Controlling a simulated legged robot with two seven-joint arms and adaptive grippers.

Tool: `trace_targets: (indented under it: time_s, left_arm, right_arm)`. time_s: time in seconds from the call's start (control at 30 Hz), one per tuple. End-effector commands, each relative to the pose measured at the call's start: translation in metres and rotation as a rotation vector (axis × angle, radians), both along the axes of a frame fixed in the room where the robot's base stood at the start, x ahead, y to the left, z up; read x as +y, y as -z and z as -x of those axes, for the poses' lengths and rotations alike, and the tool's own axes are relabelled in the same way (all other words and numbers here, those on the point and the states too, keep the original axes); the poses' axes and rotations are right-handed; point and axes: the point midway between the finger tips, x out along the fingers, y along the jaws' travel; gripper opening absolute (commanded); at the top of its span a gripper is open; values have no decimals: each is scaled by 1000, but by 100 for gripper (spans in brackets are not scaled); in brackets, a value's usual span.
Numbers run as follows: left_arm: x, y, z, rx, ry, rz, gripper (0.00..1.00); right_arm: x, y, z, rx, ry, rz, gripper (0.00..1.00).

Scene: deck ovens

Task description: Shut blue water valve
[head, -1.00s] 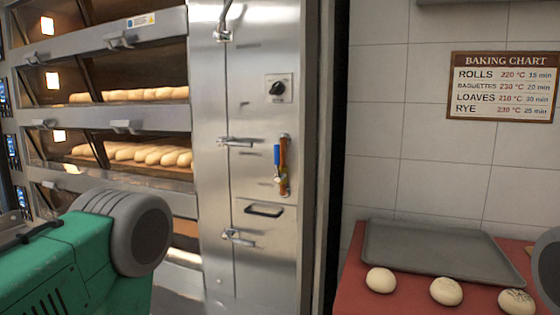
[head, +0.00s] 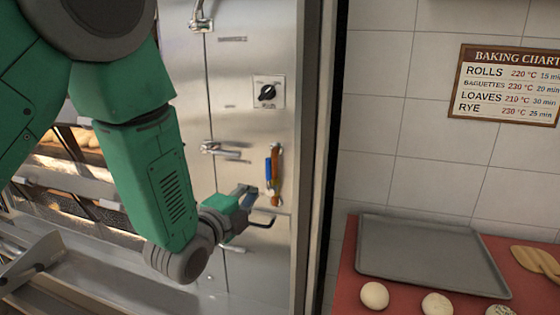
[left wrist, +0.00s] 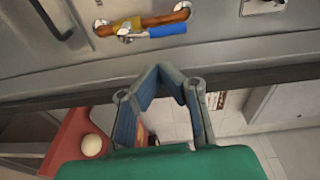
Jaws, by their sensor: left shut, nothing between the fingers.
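The blue water valve's lever (head: 268,173) lies alongside a short upright copper pipe (head: 277,160) on the steel oven front. In the left wrist view the blue lever (left wrist: 160,31) runs roughly parallel to the copper pipe (left wrist: 168,17), beside a brass-coloured valve body (left wrist: 118,27). My left gripper (head: 252,192) is just below and left of the lever in the head view. In the left wrist view its fingers (left wrist: 160,70) meet at the tips, empty, with a gap between them and the lever. My right gripper is not in view.
A black knob (head: 267,92) sits above the valve, and a dark handle (head: 262,220) is just below it. Door latches (head: 222,150) stick out to the left. At right, a red table (head: 346,285) holds an empty grey tray (head: 425,255) and dough balls (head: 375,295).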

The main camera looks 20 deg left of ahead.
Motion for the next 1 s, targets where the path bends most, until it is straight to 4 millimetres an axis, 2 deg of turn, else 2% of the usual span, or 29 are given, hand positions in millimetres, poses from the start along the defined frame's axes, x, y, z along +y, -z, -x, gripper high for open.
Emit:
trace_targets:
  time_s: [0.03,0.1,0.43,0.53,1.0]
  left_arm:
    - [-2,-9,-1,-20,4,-17,0]
    - [-3,-14,-2,-33,5,-29,0]
    - [-1,-13,-4,-34,5,-30,0]
    - [-2,-13,-10,-34,5,-28,0]
    - [-16,-13,-86,-34,4,-27,0]
  right_arm:
    - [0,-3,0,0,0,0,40]
    - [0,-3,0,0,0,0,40]
    - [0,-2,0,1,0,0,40]
    - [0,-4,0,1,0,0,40]
    - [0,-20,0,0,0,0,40]
